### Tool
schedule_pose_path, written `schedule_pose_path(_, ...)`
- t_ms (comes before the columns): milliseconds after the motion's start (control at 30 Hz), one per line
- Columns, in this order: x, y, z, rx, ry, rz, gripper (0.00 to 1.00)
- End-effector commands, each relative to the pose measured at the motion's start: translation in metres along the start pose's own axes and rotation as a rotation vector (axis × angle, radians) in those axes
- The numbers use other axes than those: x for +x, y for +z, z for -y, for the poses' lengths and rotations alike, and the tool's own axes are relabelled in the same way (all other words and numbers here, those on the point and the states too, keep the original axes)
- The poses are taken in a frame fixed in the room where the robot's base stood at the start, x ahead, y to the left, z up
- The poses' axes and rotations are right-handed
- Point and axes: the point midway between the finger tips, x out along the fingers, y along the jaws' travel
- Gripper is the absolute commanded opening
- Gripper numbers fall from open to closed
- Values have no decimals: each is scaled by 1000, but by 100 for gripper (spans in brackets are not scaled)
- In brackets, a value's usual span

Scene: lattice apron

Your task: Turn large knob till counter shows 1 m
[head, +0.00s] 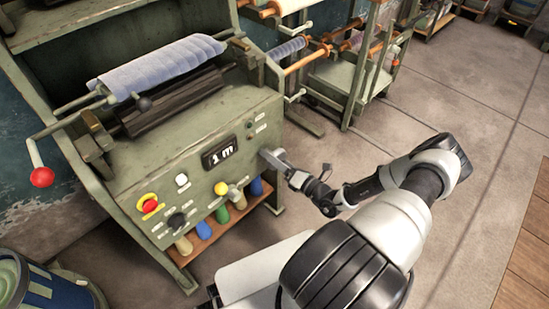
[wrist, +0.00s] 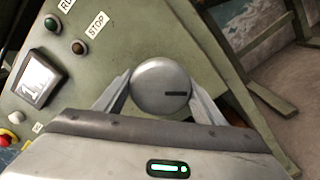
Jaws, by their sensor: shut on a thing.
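The large knob (wrist: 160,86) is a round grey metal disc with a dark index line pointing right in the wrist view. My gripper (wrist: 160,92) is shut on it, one finger on each side. In the head view my gripper (head: 272,158) is at the right of the green machine's front panel and largely hides the knob. The counter (head: 219,151) is a dark display left of the knob and reads "1 m". It also shows tilted in the wrist view (wrist: 38,78), where a "1" is legible.
A red emergency button (head: 149,206), a yellow knob (head: 221,188) and a dark knob (head: 177,220) sit lower left on the panel. A red-balled lever (head: 42,177) juts out at far left. Racks with rolls stand behind. Open floor (head: 470,110) lies right.

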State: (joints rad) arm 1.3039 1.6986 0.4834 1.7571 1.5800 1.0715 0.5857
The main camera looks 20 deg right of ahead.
Motion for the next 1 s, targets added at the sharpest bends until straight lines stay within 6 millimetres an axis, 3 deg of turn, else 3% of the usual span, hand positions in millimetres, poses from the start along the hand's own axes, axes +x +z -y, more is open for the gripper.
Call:
schedule_pose_path(567, -1, -1, 0, 39, -2, -1, 41)
schedule_pose_path(600, -1, 0, 0, 39, -2, -1, 65)
schedule_pose_path(700, -1, 0, 0, 38, -2, -1, 82)
schedule_pose_path(1000, -1, 0, 0, 37, -1, 0, 82)
